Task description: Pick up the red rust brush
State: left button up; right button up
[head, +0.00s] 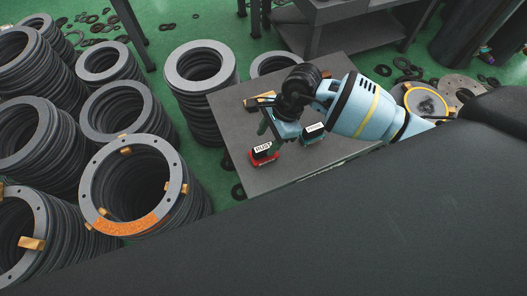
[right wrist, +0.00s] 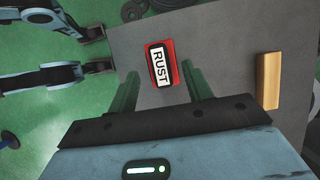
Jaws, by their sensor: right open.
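The red rust brush (head: 263,153), with a white label reading RUST, lies on the grey table top near its left front edge. In the right wrist view the brush (right wrist: 160,63) shows between and just beyond the two green fingers. My right gripper (head: 270,134) is open and points down over the table, close to the brush. In the right wrist view, the gripper (right wrist: 160,76) has a finger on either side of the brush's line, with visible gaps. I see no contact. My left gripper does not show in the head view.
A teal brush (head: 313,130) with a white label lies right of the red one. A wooden-coloured piece (head: 260,98) lies behind, near the table's (head: 238,118) left edge. Stacks of dark flanged rings (head: 200,66) stand left of the table. The table around the red brush is clear.

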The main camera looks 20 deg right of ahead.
aim_at(263, 147)
jog(key=x, duration=0.5)
jog(key=shift+d+f, duration=0.1)
jog(key=shift+d, duration=0.2)
grip_shut()
jog(key=shift+r, duration=0.6)
notch_tip(263, 147, up, 2)
jog(key=shift+w+r, duration=0.1)
jog(key=shift+r, duration=0.1)
jog(key=s+r, duration=0.1)
jog(key=s, duration=1.5)
jog(key=shift+d+r, duration=0.25)
